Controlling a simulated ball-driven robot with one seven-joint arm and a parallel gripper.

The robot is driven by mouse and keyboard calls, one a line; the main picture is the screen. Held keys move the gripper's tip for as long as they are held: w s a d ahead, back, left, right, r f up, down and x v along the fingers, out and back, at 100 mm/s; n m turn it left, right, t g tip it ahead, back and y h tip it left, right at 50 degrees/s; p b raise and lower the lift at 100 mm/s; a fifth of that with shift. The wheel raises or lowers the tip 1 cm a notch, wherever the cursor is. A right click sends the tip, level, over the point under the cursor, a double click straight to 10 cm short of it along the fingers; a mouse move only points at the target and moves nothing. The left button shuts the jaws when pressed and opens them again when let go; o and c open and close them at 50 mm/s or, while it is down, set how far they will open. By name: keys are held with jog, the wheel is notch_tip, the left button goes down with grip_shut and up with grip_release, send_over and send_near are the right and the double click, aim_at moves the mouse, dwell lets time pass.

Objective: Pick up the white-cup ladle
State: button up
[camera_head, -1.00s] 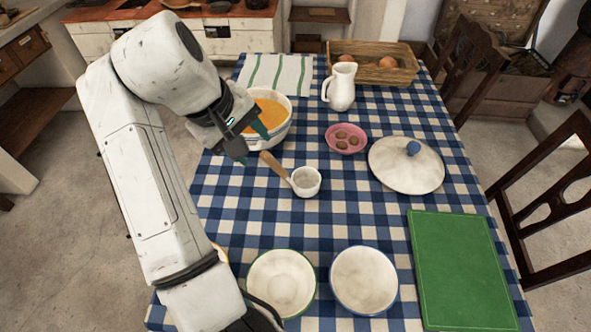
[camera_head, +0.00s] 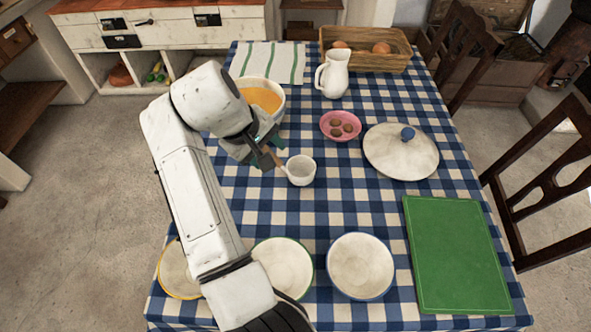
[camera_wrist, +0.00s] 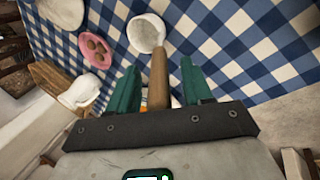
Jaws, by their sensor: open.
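The white-cup ladle (camera_head: 300,170) lies on the checked tablecloth near the middle of the table, its wooden handle mostly hidden by my gripper in the head view. In the wrist view its white cup (camera_wrist: 146,33) is at the top and its wooden handle (camera_wrist: 158,78) runs down between my green fingers. My gripper (camera_head: 270,152) is open around the handle, with a gap visible on each side of it in the wrist view. Whether the fingertips reach down to the handle's height I cannot tell.
A bowl of orange soup (camera_head: 262,98) stands just behind my gripper. A pink dish (camera_head: 326,131), a white pitcher (camera_head: 333,75) and a lid (camera_head: 401,160) stand to the right. Bowls (camera_head: 361,266) and a green board (camera_head: 457,256) lie along the front. Cloth around the ladle's cup is clear.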

jog(key=shift+c, duration=0.5)
grip_shut()
jog(key=shift+r, duration=0.2)
